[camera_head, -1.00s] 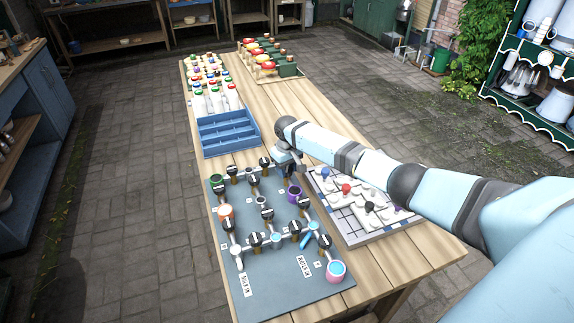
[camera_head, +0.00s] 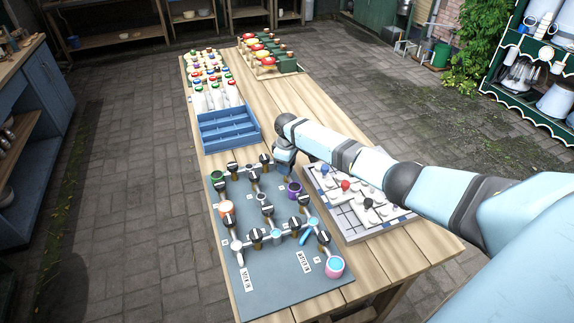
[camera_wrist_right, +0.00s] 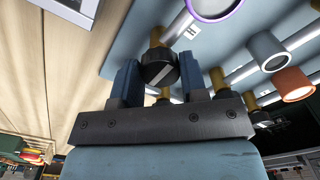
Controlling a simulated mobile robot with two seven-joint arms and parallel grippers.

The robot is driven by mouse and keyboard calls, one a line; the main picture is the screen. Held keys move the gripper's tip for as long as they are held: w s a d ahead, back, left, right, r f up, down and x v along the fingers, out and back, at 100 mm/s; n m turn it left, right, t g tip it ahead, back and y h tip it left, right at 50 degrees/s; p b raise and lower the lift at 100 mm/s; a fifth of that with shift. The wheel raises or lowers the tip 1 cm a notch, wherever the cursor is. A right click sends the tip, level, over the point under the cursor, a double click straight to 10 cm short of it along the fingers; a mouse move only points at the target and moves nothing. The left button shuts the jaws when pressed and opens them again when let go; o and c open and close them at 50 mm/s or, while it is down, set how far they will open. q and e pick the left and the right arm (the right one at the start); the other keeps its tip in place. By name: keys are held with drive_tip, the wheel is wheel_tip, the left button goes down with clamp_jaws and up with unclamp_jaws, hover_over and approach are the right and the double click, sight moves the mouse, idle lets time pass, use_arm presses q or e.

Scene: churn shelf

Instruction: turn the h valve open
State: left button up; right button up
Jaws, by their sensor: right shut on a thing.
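The valve board (camera_head: 300,287) lies on the table's near end, carrying grey pipes, coloured cups and several black-knobbed valves. My right gripper (camera_head: 281,172) reaches down at the board's far right edge, beyond the purple cup (camera_head: 294,189). In the right wrist view, a black valve knob (camera_wrist_right: 159,68) with a white stripe and brass stem sits between the blue fingers of my right gripper (camera_wrist_right: 170,86), which is shut on it. In the head view the arm hides this knob. I cannot read a letter on it. My left gripper is not in view.
A board with grey and red pieces (camera_head: 352,222) lies right of the valve board, under my right forearm. A blue divided tray (camera_head: 228,131), white bottles (camera_head: 217,97) and red-and-green items (camera_head: 270,52) stand farther back. Bare table top lies right of the tray.

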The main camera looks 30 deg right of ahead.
idle(0.3)
drive_tip(key=o, duration=0.9)
drive_tip(key=shift+r, duration=0.1)
wheel_tip(320, 180, up, 14)
drive_tip(key=shift+f+b, duration=0.15)
drive_tip(key=shift+b, duration=0.5)
